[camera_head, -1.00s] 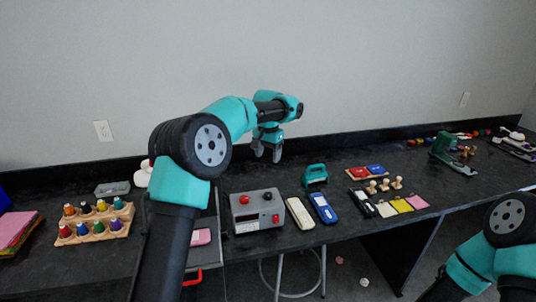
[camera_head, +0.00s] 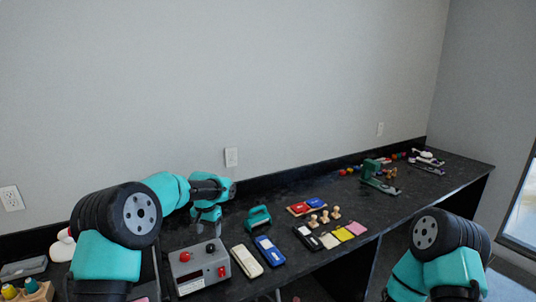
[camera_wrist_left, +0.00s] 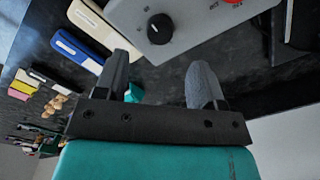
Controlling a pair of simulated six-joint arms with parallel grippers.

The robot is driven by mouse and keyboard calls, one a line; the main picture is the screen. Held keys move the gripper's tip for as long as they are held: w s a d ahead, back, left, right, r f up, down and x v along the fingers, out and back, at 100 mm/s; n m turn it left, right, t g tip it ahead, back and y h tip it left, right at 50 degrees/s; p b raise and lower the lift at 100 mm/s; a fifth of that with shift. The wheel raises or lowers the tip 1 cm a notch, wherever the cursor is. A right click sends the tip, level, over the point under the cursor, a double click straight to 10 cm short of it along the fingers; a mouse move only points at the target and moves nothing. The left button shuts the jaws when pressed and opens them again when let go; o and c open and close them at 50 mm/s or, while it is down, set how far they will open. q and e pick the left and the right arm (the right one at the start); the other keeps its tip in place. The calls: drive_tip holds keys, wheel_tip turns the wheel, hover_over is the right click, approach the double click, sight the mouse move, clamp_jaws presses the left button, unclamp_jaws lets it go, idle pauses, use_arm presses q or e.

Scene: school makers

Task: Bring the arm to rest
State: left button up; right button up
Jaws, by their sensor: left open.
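My left arm reaches in from the left in the head view, and its gripper (camera_head: 206,224) hangs over the bench behind the grey control box. In the left wrist view the two fingers (camera_wrist_left: 166,88) are apart with nothing between them. The grey control box (camera_head: 200,268) with red and black knobs is close to the fingers and also shows in the left wrist view (camera_wrist_left: 200,18). My right arm shows at the lower right of the head view, but its gripper is out of the picture.
A teal-handled tool (camera_head: 258,218) stands right of the left gripper. White (camera_head: 246,261) and blue (camera_head: 269,251) devices lie beside the box. Wooden stamps (camera_head: 324,217) and coloured pads (camera_head: 343,234) lie farther right. Bare bench (camera_head: 400,205) shows at the right.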

sight(210, 246)
use_arm(q)
drive_tip(key=shift+f, duration=2.4)
wheel_tip(210, 246, up, 15)
wheel_tip(210, 246, down, 17)
drive_tip(key=shift+r, duration=0.15)
drive_tip(key=shift+f, duration=0.2)
drive_tip(key=n, duration=0.4)
drive_tip(key=shift+n, duration=2.4)
